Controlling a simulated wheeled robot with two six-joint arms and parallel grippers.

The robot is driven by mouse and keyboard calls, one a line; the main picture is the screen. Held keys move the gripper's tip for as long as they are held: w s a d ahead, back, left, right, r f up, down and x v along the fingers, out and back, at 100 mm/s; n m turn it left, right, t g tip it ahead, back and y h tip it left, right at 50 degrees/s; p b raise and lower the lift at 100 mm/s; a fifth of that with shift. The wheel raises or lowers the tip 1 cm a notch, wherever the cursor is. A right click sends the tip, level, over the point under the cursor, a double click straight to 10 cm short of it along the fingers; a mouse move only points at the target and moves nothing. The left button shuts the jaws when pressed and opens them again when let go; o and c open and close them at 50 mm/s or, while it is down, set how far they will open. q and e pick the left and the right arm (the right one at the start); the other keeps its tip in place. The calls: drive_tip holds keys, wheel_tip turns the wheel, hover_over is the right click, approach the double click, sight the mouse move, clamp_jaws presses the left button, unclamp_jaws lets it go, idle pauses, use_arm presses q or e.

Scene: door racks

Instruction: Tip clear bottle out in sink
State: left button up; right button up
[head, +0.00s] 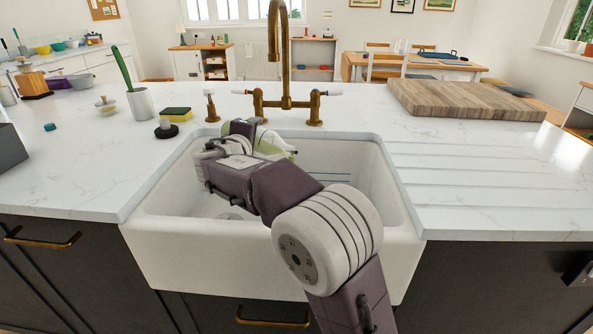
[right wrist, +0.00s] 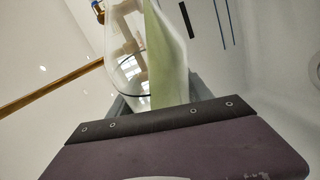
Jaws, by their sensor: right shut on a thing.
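The clear bottle (head: 278,146), with a pale green label, is over the back part of the white sink (head: 160,212) in the head view. It looks tilted well over, but my right gripper partly hides it. My right gripper (head: 248,133) is shut on the bottle. In the right wrist view the clear bottle (right wrist: 172,55) stands out beyond the dark edge of my right gripper (right wrist: 150,103), its see-through wall and green label showing. I cannot tell whether liquid is in it. My left gripper is out of view.
The brass tap (head: 285,60) rises just behind the sink. A wooden board (head: 465,100) lies to the right. The ridged drainer between is clear.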

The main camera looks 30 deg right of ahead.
drive_tip(key=shift+s+d+r+m+t+b, duration=0.15)
drive_tip(key=shift+r+m+b, duration=0.25)
drive_tip(key=shift+b, duration=0.35)
drive_tip(key=shift+s+r+m+t+b, duration=0.1)
drive_tip(key=shift+r+m+t+b, duration=0.15)
drive_tip(key=shift+r+b, duration=0.4)
drive_tip(key=shift+s+d+r+m+t+b, duration=0.1)
drive_tip(key=shift+r+m+b, duration=0.2)
drive_tip(key=shift+b, duration=0.6)
